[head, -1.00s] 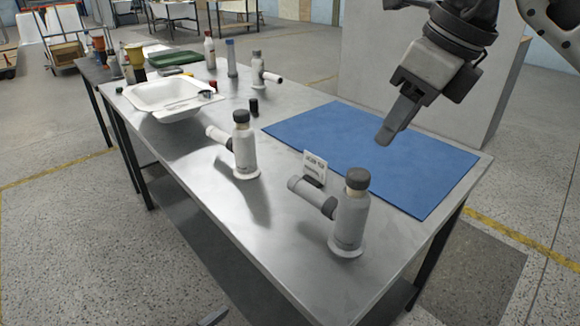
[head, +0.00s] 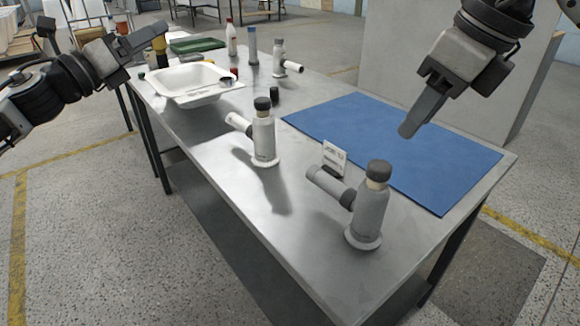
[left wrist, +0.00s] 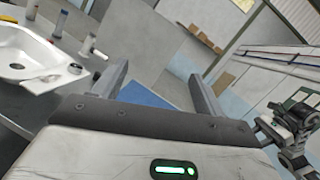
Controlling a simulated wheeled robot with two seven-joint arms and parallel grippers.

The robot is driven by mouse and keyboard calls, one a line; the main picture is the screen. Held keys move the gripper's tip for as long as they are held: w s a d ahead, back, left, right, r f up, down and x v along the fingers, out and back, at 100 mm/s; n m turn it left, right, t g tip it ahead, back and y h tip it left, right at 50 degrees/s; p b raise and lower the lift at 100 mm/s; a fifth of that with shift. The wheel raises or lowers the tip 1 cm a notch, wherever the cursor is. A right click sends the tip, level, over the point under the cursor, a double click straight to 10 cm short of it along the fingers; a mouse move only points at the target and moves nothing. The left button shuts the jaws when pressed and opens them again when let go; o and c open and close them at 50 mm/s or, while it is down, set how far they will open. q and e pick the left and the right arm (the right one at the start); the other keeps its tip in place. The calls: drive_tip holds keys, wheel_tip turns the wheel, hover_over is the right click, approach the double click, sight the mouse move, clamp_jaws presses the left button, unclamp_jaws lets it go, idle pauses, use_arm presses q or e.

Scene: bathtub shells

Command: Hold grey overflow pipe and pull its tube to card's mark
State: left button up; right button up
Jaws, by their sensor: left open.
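The grey overflow pipe (head: 369,213) stands upright near the table's front right, with a dark cap and round foot. Its side tube (head: 327,184) sticks out to the left. A small white card (head: 334,156) with dark print stands just behind the tube; its mark is too small to read. My left gripper (head: 140,42) is at the upper left, far from the pipe; in the left wrist view (left wrist: 160,88) its fingers are apart and empty. My right gripper (head: 412,126) hangs above the blue mat, behind the pipe and apart from it; its finger gap is hidden.
A paler overflow pipe (head: 264,138) stands left of the grey one, another (head: 279,58) farther back. A white basin (head: 187,97) sits at the table's left. A blue mat (head: 390,150) covers the right side. The metal tabletop in front is mostly clear.

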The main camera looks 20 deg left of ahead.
use_arm(q)
drive_tip(key=r+n, duration=0.2)
drive_tip(key=n, duration=0.1)
drive_tip(key=n+g+h, duration=0.5)
drive_tip(key=n+g, duration=0.9)
drive_tip(key=n, duration=0.5)
approach(380, 195)
drive_tip(key=x, duration=0.4)
drive_tip(key=w+a+f+x, duration=0.1)
drive_tip(key=x, duration=0.3)
drive_tip(key=w+x, duration=0.1)
drive_tip(key=x, duration=0.3)
drive_tip(key=shift+a+f, duration=0.1)
drive_tip(key=shift+f, duration=0.1)
